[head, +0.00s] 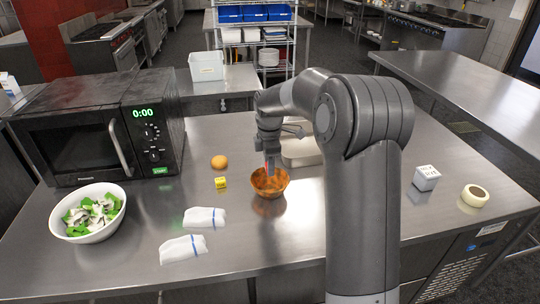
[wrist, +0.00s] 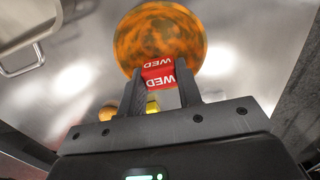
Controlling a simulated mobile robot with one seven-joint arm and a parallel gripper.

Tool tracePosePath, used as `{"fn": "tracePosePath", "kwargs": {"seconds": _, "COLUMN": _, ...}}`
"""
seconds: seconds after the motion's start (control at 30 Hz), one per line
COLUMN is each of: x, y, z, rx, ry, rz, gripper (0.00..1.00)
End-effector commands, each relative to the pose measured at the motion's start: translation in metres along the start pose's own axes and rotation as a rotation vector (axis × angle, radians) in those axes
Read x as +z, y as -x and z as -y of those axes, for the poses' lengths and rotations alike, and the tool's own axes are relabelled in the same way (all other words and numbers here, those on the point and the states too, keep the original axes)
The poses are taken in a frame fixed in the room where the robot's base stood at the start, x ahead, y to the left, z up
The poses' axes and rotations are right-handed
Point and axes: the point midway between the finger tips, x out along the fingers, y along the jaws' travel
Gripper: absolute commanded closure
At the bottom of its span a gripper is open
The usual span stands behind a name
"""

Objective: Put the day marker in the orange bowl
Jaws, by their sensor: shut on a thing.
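The orange bowl (head: 270,188) stands on the steel counter, and its mottled orange inside also shows in the wrist view (wrist: 160,30). My gripper (head: 268,163) is at the bowl, its fingers pointing down over the opening. In the wrist view my gripper (wrist: 160,85) is shut on a red day marker (wrist: 158,72) printed "WED" in white. The marker overlaps the near rim of the bowl in that view. Only a sliver of red shows in the head view. I cannot tell whether the marker touches the bowl.
A small yellow block (head: 220,183) and an orange ball-like item (head: 219,162) lie left of the bowl. Folded white cloths (head: 205,217) lie in front. A salad bowl (head: 88,235) and microwave (head: 95,125) stand left. A metal pan (head: 300,152) is behind; a white block (head: 426,178) and tape roll (head: 474,195) are right.

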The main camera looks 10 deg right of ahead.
Motion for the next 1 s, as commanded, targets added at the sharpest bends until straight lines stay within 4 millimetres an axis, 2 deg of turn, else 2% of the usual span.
{"fn": "tracePosePath", "kwargs": {"seconds": 0.1, "x": 0.0, "y": -0.016, "z": 0.001, "rx": -0.003, "ry": 0.0, "rz": 0.0, "gripper": 0.9}}
{"fn": "tracePosePath", "kwargs": {"seconds": 0.4, "x": 0.001, "y": -0.043, "z": 0.0, "rx": -0.002, "ry": 0.0, "rz": 0.001, "gripper": 0.9}}
{"fn": "tracePosePath", "kwargs": {"seconds": 0.87, "x": 0.001, "y": -0.049, "z": 0.0, "rx": -0.001, "ry": 0.0, "rz": 0.001, "gripper": 0.9}}
{"fn": "tracePosePath", "kwargs": {"seconds": 0.9, "x": 0.001, "y": -0.049, "z": 0.0, "rx": -0.001, "ry": 0.0, "rz": 0.001, "gripper": 0.65}}
{"fn": "tracePosePath", "kwargs": {"seconds": 1.0, "x": 0.0, "y": -0.049, "z": 0.0, "rx": -0.001, "ry": 0.0, "rz": 0.001, "gripper": 0.57}}
